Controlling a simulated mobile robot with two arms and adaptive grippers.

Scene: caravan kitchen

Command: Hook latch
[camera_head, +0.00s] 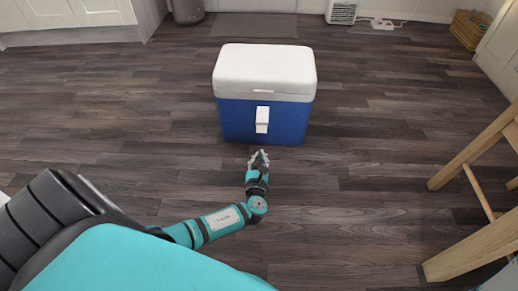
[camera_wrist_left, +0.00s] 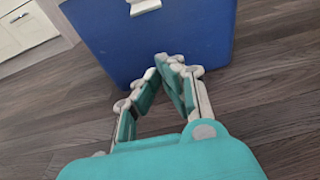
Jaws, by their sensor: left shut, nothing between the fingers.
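A blue cooler box (camera_head: 240,122) with a white lid (camera_head: 265,68) stands upright on the floor in the head view. Its white latch (camera_head: 262,120) is at the middle of the front face, just below the lid. My left gripper (camera_head: 259,156) is shut and empty, in front of the cooler and below the latch, apparently apart from both. In the left wrist view the gripper (camera_wrist_left: 167,60) points at the blue front (camera_wrist_left: 205,35), and the bottom of the white latch (camera_wrist_left: 145,6) shows at the top edge. The right gripper is not in view.
A wooden stool (camera_head: 470,160) stands at the right. A white heater (camera_head: 341,12), a power strip (camera_head: 382,24) and a basket (camera_head: 468,30) are along the back. A grey mat (camera_head: 253,25) lies behind the cooler. The floor around the cooler is clear.

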